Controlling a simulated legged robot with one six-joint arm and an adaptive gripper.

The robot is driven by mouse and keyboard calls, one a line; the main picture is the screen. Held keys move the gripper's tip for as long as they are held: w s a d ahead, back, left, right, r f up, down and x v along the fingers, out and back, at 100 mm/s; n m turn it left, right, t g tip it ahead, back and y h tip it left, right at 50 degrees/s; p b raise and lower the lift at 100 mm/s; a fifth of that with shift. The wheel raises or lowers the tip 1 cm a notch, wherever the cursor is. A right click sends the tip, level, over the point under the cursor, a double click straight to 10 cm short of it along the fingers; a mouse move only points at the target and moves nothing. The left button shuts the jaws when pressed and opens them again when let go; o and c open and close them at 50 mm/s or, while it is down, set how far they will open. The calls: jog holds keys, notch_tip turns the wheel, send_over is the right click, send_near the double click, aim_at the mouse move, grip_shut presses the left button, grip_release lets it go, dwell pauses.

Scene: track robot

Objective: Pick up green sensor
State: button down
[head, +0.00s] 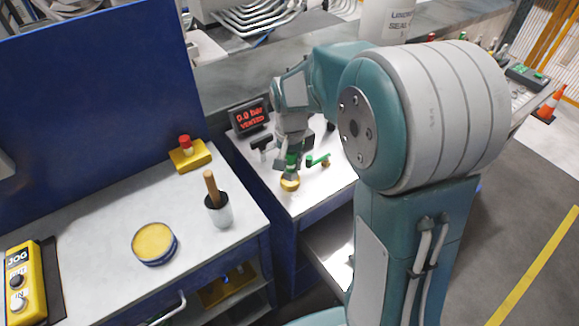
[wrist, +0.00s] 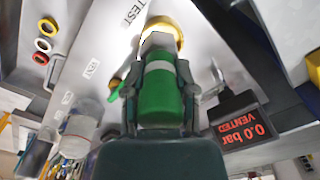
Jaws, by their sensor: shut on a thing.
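The green sensor (wrist: 160,98) is a green cylinder with a pale band and a grey end, between my two fingers in the wrist view. My gripper (wrist: 160,88) is shut on its green body. In the head view my gripper (head: 291,163) points down over the right bench, and only a little of the green sensor (head: 292,160) shows. The sensor's grey end points at a round brass-yellow fitting (head: 289,184), which also shows in the wrist view (wrist: 166,28). I cannot tell whether the two touch or are joined.
A green-handled valve (head: 318,160) stands close right of my gripper, a black-handled one (head: 262,143) close left. A display (head: 250,117) reads 0.0 bar, VENTED. The left bench holds a yellow tin (head: 153,243), a pot with a wooden handle (head: 218,208) and a red-topped yellow block (head: 189,155).

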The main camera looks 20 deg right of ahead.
jog(key=s+a+r, duration=0.1)
jog(key=s+r, duration=0.8)
jog(key=s, duration=0.4)
